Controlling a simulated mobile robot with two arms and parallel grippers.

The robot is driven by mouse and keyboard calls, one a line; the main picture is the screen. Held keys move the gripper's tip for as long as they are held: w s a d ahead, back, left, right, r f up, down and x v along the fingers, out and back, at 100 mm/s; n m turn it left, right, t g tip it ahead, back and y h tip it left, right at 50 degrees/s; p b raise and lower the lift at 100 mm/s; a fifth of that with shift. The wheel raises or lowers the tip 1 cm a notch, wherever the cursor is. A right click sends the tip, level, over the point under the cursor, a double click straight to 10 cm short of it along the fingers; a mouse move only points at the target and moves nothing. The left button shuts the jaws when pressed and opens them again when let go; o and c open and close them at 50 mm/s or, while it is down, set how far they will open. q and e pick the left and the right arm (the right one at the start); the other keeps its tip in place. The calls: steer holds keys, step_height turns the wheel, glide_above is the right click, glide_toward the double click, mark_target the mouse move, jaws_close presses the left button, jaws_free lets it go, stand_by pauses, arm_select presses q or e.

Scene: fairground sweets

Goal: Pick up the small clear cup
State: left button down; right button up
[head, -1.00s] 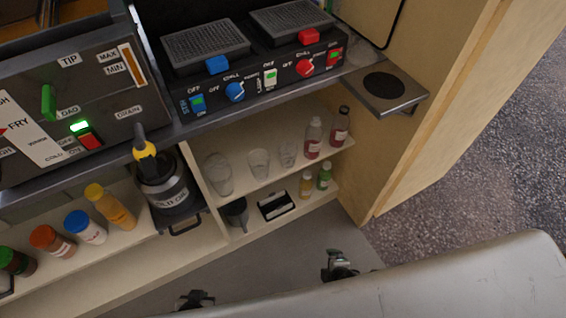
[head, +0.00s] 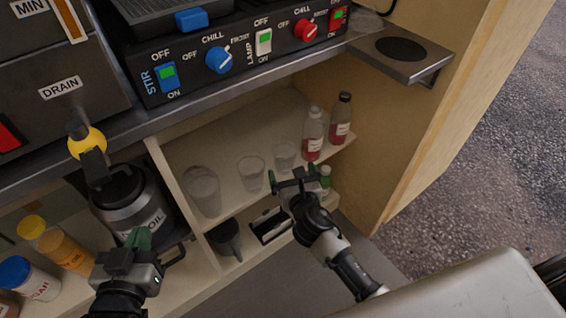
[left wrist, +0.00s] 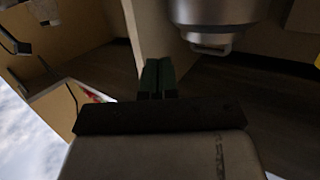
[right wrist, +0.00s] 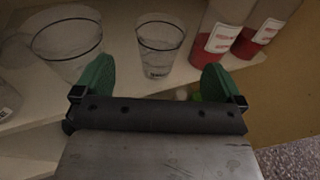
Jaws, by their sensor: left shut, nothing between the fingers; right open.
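The small clear cup (head: 285,155) stands upright on the upper shelf, rightmost of three clear cups, beside the bottles. In the right wrist view the cup (right wrist: 160,45) is ahead of my right gripper (right wrist: 157,80), centred between the open fingers' lines. My right gripper (head: 294,174) is open and empty just in front of the shelf, near the small cup; the exact gap is hard to tell. My left gripper (head: 138,240) is shut and empty in front of the oil pot; its closed fingers (left wrist: 157,75) show in the left wrist view.
A medium clear cup (head: 251,174) and a large one (head: 203,190) stand to the left. The counter edge (head: 300,62) overhangs the shelf. The oil pot (head: 128,200) is at left.

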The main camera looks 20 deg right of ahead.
mark_target(288, 163)
steer(key=shift+w+d+f+b, duration=0.1)
steer(key=shift+w+f+b, duration=0.1)
steer(key=shift+w, duration=0.7)
steer(key=shift+w+f+b, duration=0.1)
steer(key=shift+w+b, duration=0.1)
steer(key=shift+w, duration=0.65)
steer(key=w, duration=0.2)
steer(key=w+b, duration=0.1)
steer(key=w, duration=0.1)
steer(key=shift+d+f, duration=0.1)
steer(key=shift+f, duration=0.3)
steer(key=shift+w, duration=0.3)
arm_select(q)
step_height(288, 163, up, 7)
steer(key=d+t+h, duration=0.1)
steer(key=t+h, duration=0.1)
steer(key=t, duration=0.4)
steer(key=shift+d, duration=0.15)
arm_select(e)
steer(key=c, duration=1)
